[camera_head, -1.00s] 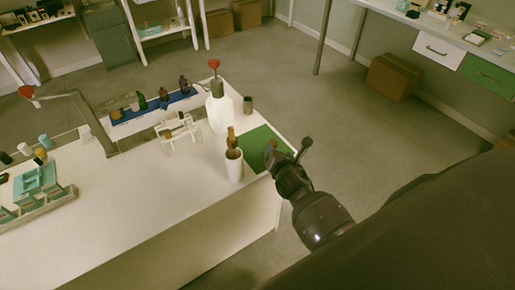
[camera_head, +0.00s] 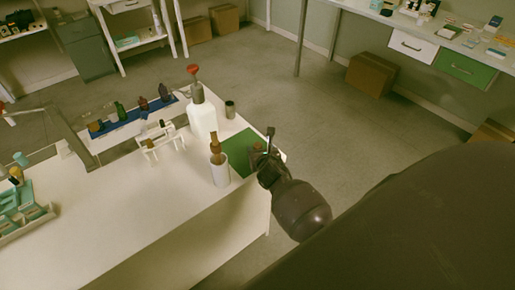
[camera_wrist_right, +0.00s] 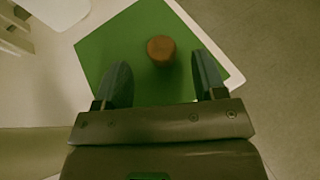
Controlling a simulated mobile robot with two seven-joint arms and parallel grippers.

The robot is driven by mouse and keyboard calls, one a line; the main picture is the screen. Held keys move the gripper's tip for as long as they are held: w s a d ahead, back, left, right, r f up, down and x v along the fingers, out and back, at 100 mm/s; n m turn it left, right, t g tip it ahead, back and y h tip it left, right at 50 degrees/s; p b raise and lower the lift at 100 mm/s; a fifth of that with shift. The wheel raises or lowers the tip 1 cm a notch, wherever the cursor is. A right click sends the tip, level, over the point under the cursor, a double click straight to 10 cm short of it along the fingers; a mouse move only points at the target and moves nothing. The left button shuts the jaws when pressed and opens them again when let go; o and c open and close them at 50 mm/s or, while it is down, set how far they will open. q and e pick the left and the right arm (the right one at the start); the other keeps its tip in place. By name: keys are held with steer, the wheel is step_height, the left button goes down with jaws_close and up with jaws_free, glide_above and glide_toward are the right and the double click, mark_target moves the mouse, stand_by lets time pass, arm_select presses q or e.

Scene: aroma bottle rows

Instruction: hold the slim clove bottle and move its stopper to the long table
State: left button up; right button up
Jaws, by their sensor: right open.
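My right gripper (camera_head: 265,143) is open above the right edge of a green mat (camera_head: 238,146) on the long white table (camera_head: 130,200). In the right wrist view its two fingers (camera_wrist_right: 164,82) stand apart. A round brown piece (camera_wrist_right: 161,50) is on the mat, ahead of the fingertips and apart from them. I cannot tell whether it is a stopper or the top of a bottle. Labels are too small to read, so the clove bottle is not certain. My left gripper is out of view.
A small white rack (camera_head: 163,143) and a blue tray (camera_head: 130,126) with several bottles are further left. Open floor lies right of the table.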

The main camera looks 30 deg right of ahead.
mark_target(258, 146)
steer(key=b+x, duration=0.1)
steer(key=x, duration=0.4)
steer(key=shift+s+f, duration=0.1)
steer(key=shift+f, duration=0.05)
steer(key=c, duration=1)
